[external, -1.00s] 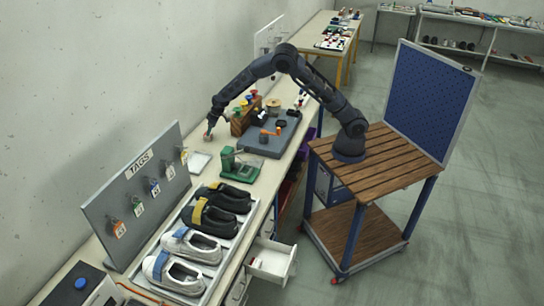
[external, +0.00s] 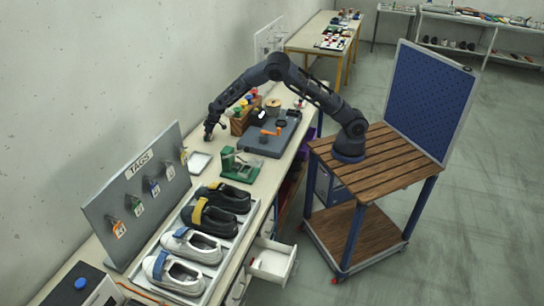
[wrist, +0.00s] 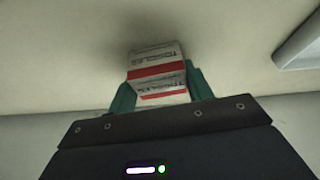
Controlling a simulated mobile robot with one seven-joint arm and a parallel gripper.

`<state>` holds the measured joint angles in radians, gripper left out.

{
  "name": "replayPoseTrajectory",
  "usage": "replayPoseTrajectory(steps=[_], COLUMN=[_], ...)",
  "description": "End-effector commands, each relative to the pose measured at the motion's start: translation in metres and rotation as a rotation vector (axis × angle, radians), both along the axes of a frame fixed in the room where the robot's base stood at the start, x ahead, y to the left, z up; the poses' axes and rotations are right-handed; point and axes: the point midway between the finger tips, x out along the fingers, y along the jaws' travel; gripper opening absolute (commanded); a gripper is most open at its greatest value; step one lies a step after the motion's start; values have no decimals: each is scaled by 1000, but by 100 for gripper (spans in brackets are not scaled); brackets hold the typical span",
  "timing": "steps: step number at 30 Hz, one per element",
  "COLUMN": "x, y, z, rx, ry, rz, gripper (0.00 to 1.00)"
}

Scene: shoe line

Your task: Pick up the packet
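The packet (wrist: 158,75) is a small white box with red bands and printed lettering. In the wrist view it sits between the two teal fingers of my gripper (wrist: 160,88), which lie against its left and right sides. My gripper looks shut on it. In the external view my gripper (external: 209,134) is low over the far side of the bench, near the wall, and the packet cannot be made out there. I cannot tell whether the packet still touches the bench top.
A white tray (external: 200,162) lies close in front of my gripper. A wooden block with coloured knobs (external: 241,121) stands to its right. A green device (external: 238,165), a grey board (external: 266,146) and a shoe tray (external: 193,275) take up more of the bench. A tags panel (external: 140,196) stands left.

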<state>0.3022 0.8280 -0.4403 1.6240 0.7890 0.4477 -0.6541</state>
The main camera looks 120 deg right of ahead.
Motion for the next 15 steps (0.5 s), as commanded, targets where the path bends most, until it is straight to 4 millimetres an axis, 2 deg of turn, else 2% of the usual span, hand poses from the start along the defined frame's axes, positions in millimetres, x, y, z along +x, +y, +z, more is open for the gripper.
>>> replayPoseTrajectory(steps=[1, 3, 11, 15], x=[0, 0, 0, 1], y=[0, 0, 0, 0], z=[0, 0, 1, 10], rx=[0, 0, -1, -1], ry=[0, 0, -1, -1], rz=[0, 0, 0, 1], gripper=[39, 26, 26, 26])
